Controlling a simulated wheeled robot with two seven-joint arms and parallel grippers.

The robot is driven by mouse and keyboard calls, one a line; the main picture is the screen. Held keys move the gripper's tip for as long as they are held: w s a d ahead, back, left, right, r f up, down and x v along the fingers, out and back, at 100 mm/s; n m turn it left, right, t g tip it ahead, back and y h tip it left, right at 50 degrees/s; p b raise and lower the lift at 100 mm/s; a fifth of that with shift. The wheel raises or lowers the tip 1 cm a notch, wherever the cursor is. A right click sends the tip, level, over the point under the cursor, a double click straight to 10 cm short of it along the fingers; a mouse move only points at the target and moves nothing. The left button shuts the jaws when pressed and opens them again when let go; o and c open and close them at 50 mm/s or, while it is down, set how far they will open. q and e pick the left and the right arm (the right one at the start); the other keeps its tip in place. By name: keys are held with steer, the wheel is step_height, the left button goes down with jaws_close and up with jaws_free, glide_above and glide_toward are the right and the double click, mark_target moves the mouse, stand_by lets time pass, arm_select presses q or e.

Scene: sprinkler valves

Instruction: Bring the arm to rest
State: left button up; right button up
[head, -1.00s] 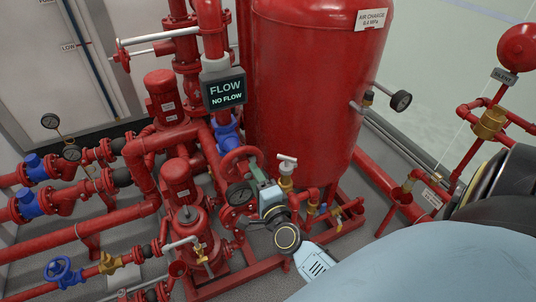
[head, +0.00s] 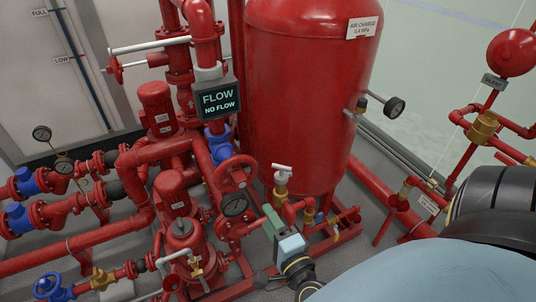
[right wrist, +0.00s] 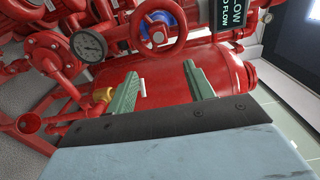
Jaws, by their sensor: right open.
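My right gripper (head: 274,220) is low in the middle of the head view, with its green fingers in front of the red pipework. In the right wrist view its two fingers (right wrist: 162,88) stand wide apart with nothing held between them. A red handwheel (head: 235,173) is up and to the left of the fingers in the head view, clear of them. It also shows whole at the top of the right wrist view (right wrist: 159,28), beyond the fingers. My left gripper is not in view.
A pressure gauge (head: 235,205) is close left of the gripper. A T-handled brass valve (head: 281,180) stands just above it. A big red tank (head: 300,110) is behind, and a FLOW / NO FLOW sign (head: 218,101) hangs above. Pumps and pipes crowd the left.

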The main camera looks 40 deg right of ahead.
steer(key=s+a+f+n+g+y+b, duration=0.1)
steer(key=s+a+f+n+g+y, duration=0.3)
steer(key=f, duration=0.6)
steer(key=s+f+n+g, duration=0.15)
steer(key=f+n, duration=0.35)
steer(key=f, duration=0.6)
steer(key=s+a+f+n+g+y+b, duration=0.1)
steer(key=s+a+f+n+g+y, duration=0.3)
steer(key=f, duration=0.6)
steer(key=s+d+f+n+g+h, duration=0.1)
steer(key=s+d+f+n+g, duration=0.2)
steer(key=s, duration=0.7)
steer(key=s+d+f+n+g+h+b, duration=0.1)
steer(key=s+d+f+n+g+h, duration=0.1)
steer(key=s+f+n, duration=0.5)
steer(key=s+d+f+g, duration=0.1)
steer(key=s+f+g, duration=0.1)
steer(key=f, duration=0.3)
steer(key=shift+s+f+n+h, duration=0.15)
steer(key=shift+s+n+h, duration=0.15)
steer(key=shift+s, duration=0.35)
steer(key=shift+a, duration=0.1)
